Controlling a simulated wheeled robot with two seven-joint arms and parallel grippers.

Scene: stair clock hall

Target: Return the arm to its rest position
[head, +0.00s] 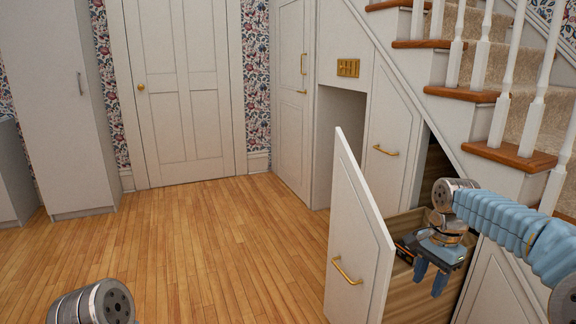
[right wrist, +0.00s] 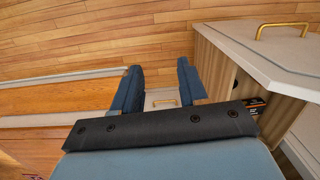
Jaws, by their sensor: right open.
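My right arm (head: 515,228) comes in from the right with a blue ribbed sleeve. Its gripper (head: 431,277) hangs with fingers down beside the near wooden side of a pulled-out drawer under the stairs. The two blue fingers stand apart with nothing held between them, also in the right wrist view (right wrist: 158,88). The drawer's white front (head: 357,235) has a brass handle (head: 346,271). Its wooden side also shows at right in the right wrist view (right wrist: 222,65). My left gripper is out of view; only a grey part of my arm shows at bottom left.
A dark item with an orange mark (head: 403,252) lies in the drawer, partly hidden. Stairs with white balusters (head: 497,120) rise at right, close to my arm. A white cabinet (head: 60,100) and a door (head: 185,90) stand at the back. The wooden floor (head: 200,245) is clear.

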